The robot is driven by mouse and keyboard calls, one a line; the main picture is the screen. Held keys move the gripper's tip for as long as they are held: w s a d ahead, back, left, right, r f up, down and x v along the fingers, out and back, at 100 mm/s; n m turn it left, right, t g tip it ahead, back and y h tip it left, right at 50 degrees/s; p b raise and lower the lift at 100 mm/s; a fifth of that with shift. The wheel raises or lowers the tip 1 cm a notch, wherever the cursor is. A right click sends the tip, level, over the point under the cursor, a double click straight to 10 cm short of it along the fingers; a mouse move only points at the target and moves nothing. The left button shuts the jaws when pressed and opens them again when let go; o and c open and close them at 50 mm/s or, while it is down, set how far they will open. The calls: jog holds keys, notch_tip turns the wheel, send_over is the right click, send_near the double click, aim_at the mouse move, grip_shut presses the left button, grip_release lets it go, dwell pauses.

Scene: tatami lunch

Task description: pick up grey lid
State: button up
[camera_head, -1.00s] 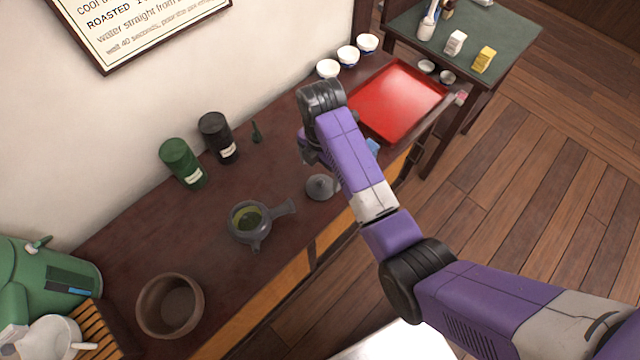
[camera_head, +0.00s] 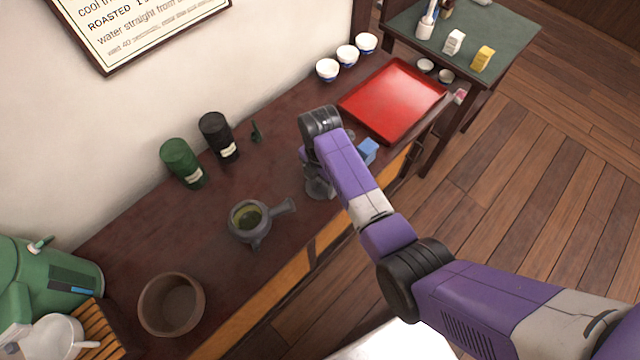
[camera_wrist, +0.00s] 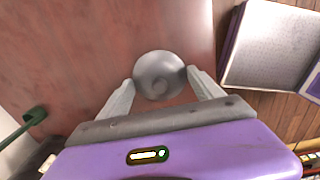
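The grey lid (camera_wrist: 160,76) is round with a small knob and lies on the dark wooden counter. In the wrist view it sits between the tips of my open gripper (camera_wrist: 163,88), with one finger to each side. I cannot tell whether the fingers touch it. In the head view the lid (camera_head: 318,187) is partly hidden by my arm, and my gripper is mostly hidden under the wrist. The grey teapot (camera_head: 250,222), lidless with green contents, stands to the left of the lid.
A red tray (camera_head: 394,100) and several white bowls (camera_head: 347,55) stand at the back right. A green canister (camera_head: 183,163) and a black canister (camera_head: 218,137) stand by the wall. A brown bowl (camera_head: 171,304) is at front left. The counter's front edge is close to the lid.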

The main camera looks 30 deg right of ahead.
jog(key=shift+s, duration=0.1)
jog(key=c, duration=1.1)
jog(key=shift+f, duration=0.1)
jog(key=shift+c, duration=0.5)
